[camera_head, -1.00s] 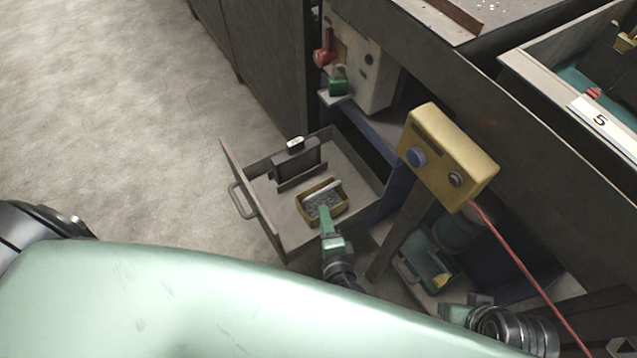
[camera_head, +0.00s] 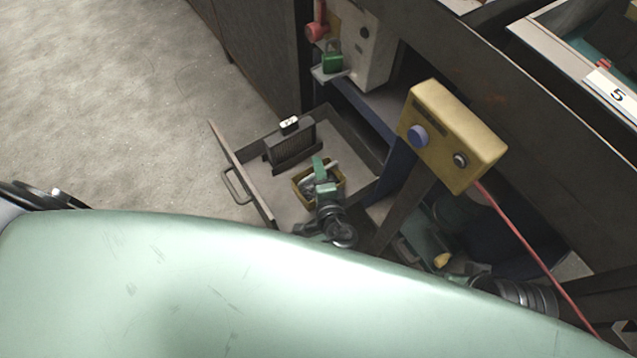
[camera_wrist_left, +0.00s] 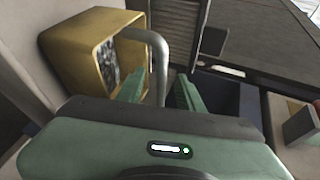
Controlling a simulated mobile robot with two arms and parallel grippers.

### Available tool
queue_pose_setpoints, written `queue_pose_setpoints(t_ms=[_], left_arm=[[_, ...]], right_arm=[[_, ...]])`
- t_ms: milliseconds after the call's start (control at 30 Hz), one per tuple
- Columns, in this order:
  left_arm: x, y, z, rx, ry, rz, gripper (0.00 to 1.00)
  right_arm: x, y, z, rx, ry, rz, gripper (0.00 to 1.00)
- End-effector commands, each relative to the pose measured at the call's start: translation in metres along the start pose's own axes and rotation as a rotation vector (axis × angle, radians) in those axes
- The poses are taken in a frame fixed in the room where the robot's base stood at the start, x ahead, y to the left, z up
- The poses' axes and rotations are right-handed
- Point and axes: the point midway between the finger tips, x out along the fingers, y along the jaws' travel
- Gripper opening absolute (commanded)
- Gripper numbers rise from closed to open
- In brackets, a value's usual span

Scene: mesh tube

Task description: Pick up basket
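The basket (camera_head: 299,184) is a small yellow box with a pale handle (camera_head: 330,167), standing in the open drawer; grey contents show inside. My left gripper (camera_head: 320,172) is over the basket and partly hides it. In the left wrist view the yellow basket (camera_wrist_left: 80,52) is at upper left, and its grey handle (camera_wrist_left: 157,50) reaches between the two green fingers (camera_wrist_left: 158,92). The fingers are apart, with a gap beside the handle. My right arm's wrist (camera_head: 515,292) shows at lower right; its fingers cannot be made out.
The drawer front (camera_head: 235,168) has a metal handle. A dark ribbed block (camera_head: 291,146) stands in the drawer beside the basket. A yellow control box (camera_head: 450,135) with a blue button and a red cable (camera_head: 525,242) stands to the right.

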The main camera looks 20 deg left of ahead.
Motion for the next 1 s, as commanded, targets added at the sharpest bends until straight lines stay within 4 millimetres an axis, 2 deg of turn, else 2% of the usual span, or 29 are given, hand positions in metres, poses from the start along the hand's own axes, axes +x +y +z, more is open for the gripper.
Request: queue_pose_setpoints(t_ms=[100, 133, 233, 267, 1000], left_arm=[[-0.0002, -0.0003, 0.0001, 0.0, 0.0, 0.0, 0.37], [-0.0002, -0.0003, 0.0001, 0.0, 0.0, 0.0, 0.31], [-0.0003, -0.0003, 0.0, 0.0, 0.0, 0.0, 0.04], [-0.0004, -0.0003, 0.0, 0.0, 0.0, 0.0, 0.0], [-0.001, 0.0032, 0.0013, 0.006, -0.001, 0.006, 0.0]], right_arm=[[-0.0002, 0.0, 0.0001, 0.0, 0.0, 0.0, 0.36], [-0.0002, 0.0, 0.0001, 0.0, 0.0, 0.0, 0.36], [-0.0002, -0.0001, 0.0001, 0.0, 0.0, 0.0, 0.36], [-0.0002, -0.0001, 0.0001, 0.0, -0.001, 0.0, 0.36], [0.0001, 0.0, 0.0001, 0.0, 0.0, 0.0, 0.36]])
